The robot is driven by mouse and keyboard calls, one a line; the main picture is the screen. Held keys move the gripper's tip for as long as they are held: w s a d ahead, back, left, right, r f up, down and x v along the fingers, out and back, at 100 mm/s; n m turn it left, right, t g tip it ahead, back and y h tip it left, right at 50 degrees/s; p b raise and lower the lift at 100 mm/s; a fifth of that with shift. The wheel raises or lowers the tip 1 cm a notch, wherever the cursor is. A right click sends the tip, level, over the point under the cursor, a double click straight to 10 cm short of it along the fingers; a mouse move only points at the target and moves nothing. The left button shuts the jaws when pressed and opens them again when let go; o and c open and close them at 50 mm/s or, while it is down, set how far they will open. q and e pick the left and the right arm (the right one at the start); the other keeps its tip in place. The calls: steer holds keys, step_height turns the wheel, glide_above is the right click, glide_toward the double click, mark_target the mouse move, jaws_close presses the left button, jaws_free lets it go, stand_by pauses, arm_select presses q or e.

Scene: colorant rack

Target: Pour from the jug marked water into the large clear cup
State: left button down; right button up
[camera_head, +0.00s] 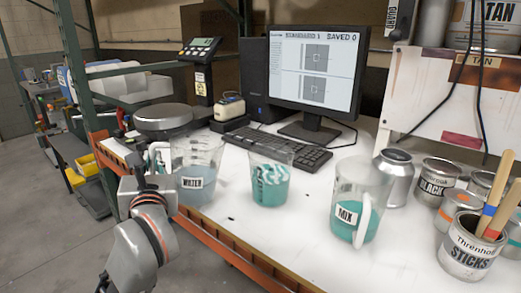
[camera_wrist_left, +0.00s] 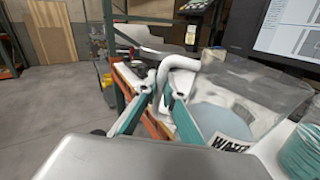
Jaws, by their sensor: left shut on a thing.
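The clear jug marked WATER (camera_head: 204,155) stands about upright at the left front of the white table, with pale bluish liquid low in it. It also shows in the wrist view (camera_wrist_left: 240,90). My left gripper (camera_head: 157,162) is at its left side, shut on its pale handle (camera_wrist_left: 184,62); the teal-edged fingers (camera_wrist_left: 157,102) lie on either side of the handle. I cannot tell whether the jug touches the table. A clear cup (camera_head: 271,172) with teal liquid and white streaks stands right of the jug, apart from it. My right gripper is not in view.
A jug marked MIX (camera_head: 358,200) with teal liquid stands further right. Paint cans (camera_head: 436,178) and a can of sticks (camera_head: 468,247) fill the right side. A keyboard (camera_head: 278,150) and monitor (camera_head: 314,70) are behind. A round-topped scale (camera_head: 163,117) is behind left.

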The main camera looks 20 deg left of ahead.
mark_target(155, 146)
arm_select(q)
steer(key=r, duration=0.1)
steer(key=d+r+m+p, duration=0.1)
steer(key=r, duration=0.1)
steer(key=shift+w+m+p, duration=0.2)
steer(key=shift+m+p, duration=0.1)
steer(key=shift+d+r, duration=0.1)
steer(key=shift+r, duration=0.3)
steer(key=d+r+m+p, duration=0.1)
steer(key=w+r+m+p, duration=0.1)
steer(key=shift+d+r+t+p, duration=0.3)
steer(key=shift+d+r+t, duration=0.05)
steer(key=shift+t, duration=0.05)
steer(key=d+r+m+p, duration=0.1)
steer(key=w+d+r+m+p, duration=0.1)
steer(key=d+r+m+p, duration=0.1)
steer(key=r+m, duration=0.1)
steer(key=shift+w+r+t, duration=0.1)
steer(key=shift+w+t, duration=0.2)
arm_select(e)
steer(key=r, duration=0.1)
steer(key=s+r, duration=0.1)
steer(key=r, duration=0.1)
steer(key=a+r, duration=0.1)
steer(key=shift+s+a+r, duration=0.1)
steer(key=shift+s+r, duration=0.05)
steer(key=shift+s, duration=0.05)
